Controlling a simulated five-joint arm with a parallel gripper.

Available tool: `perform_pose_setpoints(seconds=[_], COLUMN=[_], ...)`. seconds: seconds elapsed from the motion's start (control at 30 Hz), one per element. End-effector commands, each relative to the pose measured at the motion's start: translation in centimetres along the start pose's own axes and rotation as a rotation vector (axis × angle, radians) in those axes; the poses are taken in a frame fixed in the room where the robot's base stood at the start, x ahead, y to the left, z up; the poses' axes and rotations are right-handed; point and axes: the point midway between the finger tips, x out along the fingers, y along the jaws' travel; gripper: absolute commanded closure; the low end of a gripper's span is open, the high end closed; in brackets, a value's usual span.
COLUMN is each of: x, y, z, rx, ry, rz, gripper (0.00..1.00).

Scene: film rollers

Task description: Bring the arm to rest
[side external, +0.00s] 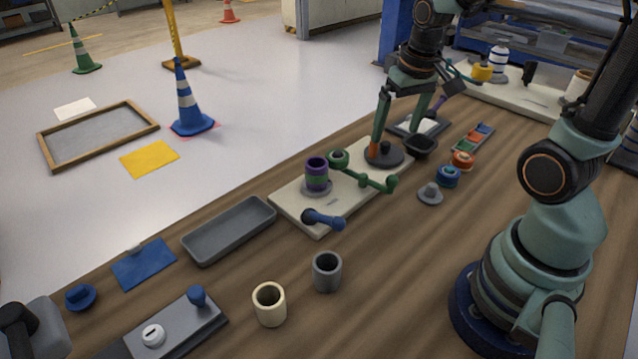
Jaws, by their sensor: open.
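My gripper (402,142) is at the upper right of the middle, pointing down with its two green fingers spread apart. It is open, and nothing shows between the fingers. One fingertip appears over or beside a dark round disc with a knob (385,153) on the cream board (288,203); I cannot tell whether they touch. The other fingertip is near a small black bowl (420,146). My arm's base stands on the table at the right.
A grey tray (230,229), a cream cup (269,303) and a grey cup (327,271) stand on the wooden table (420,290). Blue and orange spools (449,176) are right of the board. A grey plate with a blue knob (175,328) lies front left. The table's front middle is clear.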

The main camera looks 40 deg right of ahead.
Motion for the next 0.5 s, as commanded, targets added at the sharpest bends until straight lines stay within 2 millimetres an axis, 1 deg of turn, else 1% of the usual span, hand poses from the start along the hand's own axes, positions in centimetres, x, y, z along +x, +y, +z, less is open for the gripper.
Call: perform_pose_setpoints(seconds=[0.03,0.2,0.33,0.5], x=[-1.4,-4.9,-6.8,-8.1], y=[-1.2,-4.5,-6.2,-7.4], z=[0.2,1.5,2.7,3.7], rx=[-0.045,-0.173,-0.252,-0.311], ry=[0.045,0.167,0.241,0.299], rz=[-0.01,-0.046,-0.073,-0.096], gripper=[0.0,0.0,0.0,0.0])
